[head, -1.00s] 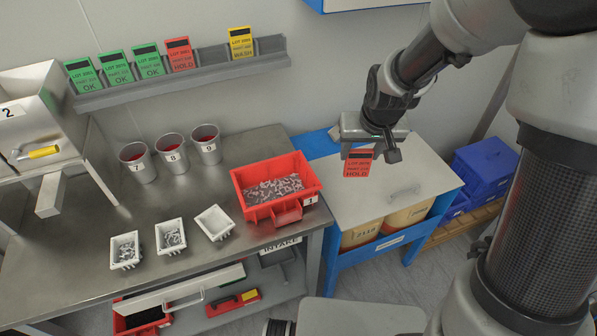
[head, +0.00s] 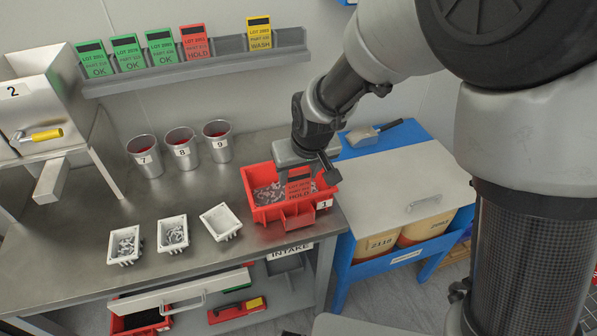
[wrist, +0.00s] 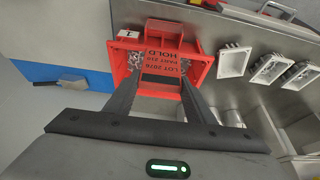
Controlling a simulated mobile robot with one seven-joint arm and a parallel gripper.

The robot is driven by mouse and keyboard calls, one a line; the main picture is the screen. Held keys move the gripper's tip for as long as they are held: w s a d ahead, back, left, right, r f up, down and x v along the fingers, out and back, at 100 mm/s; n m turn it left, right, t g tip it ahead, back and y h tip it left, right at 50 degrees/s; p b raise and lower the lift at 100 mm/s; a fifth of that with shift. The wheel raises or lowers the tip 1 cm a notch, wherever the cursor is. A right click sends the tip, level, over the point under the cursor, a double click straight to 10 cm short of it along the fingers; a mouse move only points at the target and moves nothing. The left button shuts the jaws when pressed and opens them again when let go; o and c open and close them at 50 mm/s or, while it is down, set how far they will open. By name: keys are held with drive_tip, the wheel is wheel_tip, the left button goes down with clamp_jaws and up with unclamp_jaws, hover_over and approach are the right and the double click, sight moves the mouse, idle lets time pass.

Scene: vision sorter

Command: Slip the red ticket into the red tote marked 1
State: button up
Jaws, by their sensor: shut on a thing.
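The wrist view also shows the ticket (wrist: 165,62) between the two dark fingers of my gripper (wrist: 160,82). The red tote marked 1 (head: 254,212) stands at the right end of the steel bench, holding grey metal parts. The ticket is over the tote's opening; I cannot tell whether its lower edge touches the parts. In the wrist view the tote (wrist: 122,72) surrounds the ticket on the picture.
Three white trays (head: 172,233) stand left of the tote, with metal cups (head: 181,149) behind them. A wall rack (head: 232,69) holds green, red and yellow tickets. A blue cabinet (head: 347,250) with a grey lid and a scoop (head: 362,136) stands right of the bench.

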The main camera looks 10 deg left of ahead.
sight(299, 194)
drive_tip(key=shift+f+b, duration=2.35)
drive_tip(key=shift+f, duration=1.1)
drive_tip(key=shift+s+d+r+g+h+p, duration=0.15)
drive_tip(key=shift+g+h+p, duration=0.15)
drive_tip(key=shift+p, duration=0.45)
drive_tip(key=shift+f+b, duration=0.3)
drive_tip(key=shift+f, duration=0.15)
drive_tip(key=shift+f+b, duration=0.3)
drive_tip(key=shift+b, duration=0.15)
drive_tip(key=shift+f, duration=0.2)
drive_tip(key=o, duration=1)
